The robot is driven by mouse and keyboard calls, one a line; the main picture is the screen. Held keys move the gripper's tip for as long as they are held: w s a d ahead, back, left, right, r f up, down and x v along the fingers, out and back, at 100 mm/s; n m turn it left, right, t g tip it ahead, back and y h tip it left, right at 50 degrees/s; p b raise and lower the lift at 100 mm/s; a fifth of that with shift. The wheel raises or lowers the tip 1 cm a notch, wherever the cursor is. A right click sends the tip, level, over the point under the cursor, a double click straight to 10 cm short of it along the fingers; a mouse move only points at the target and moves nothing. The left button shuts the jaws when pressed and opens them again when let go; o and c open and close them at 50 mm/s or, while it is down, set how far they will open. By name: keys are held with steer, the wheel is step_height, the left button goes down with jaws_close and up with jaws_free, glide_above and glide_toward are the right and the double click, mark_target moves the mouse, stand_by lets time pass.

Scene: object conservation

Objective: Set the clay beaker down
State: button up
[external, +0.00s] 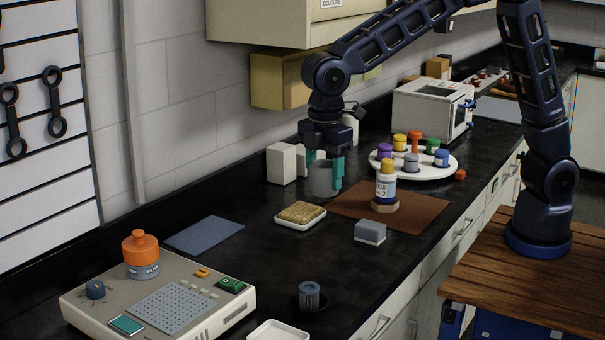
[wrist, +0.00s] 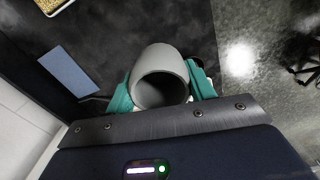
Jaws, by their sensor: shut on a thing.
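The clay beaker (external: 321,181) is a plain grey cup. It is upright in the external view, over the black worktop behind the sponge tray and beside the brown mat. My gripper (external: 325,174) points down, with its teal fingers on either side of the beaker, shut on it. In the wrist view, the beaker (wrist: 161,62) sits between the teal fingers, and its open mouth faces the camera; it looks empty. I cannot tell whether its base touches the worktop.
A brown mat (external: 350,203) bears a labelled bottle (external: 385,189) on a wooden base. A sponge tray (external: 300,222), white blocks (external: 281,164), a grey block (external: 370,232) and a round white rack (external: 440,172) stand nearby. The blue mat (external: 204,234) is bare.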

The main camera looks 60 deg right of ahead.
steer(key=w+a+n, duration=0.1)
steer(key=w+a, duration=0.3)
steer(key=w, duration=0.4)
steer(key=w+a+f, duration=0.1)
steer(key=w+a, duration=0.4)
steer(key=w, duration=0.2)
steer(key=w+a+n, duration=0.1)
steer(key=w+a, duration=0.3)
steer(key=w, duration=0.4)
steer(key=f, duration=1.9)
steer(key=shift+a+f, duration=0.2)
steer(key=shift+f, duration=0.2)
steer(key=shift+f, duration=0.1)
steer(key=o, duration=1.1)
steer(key=shift+c, duration=0.2)
step_height(320, 180, up, 12)
steer(key=shift+d, duration=0.1)
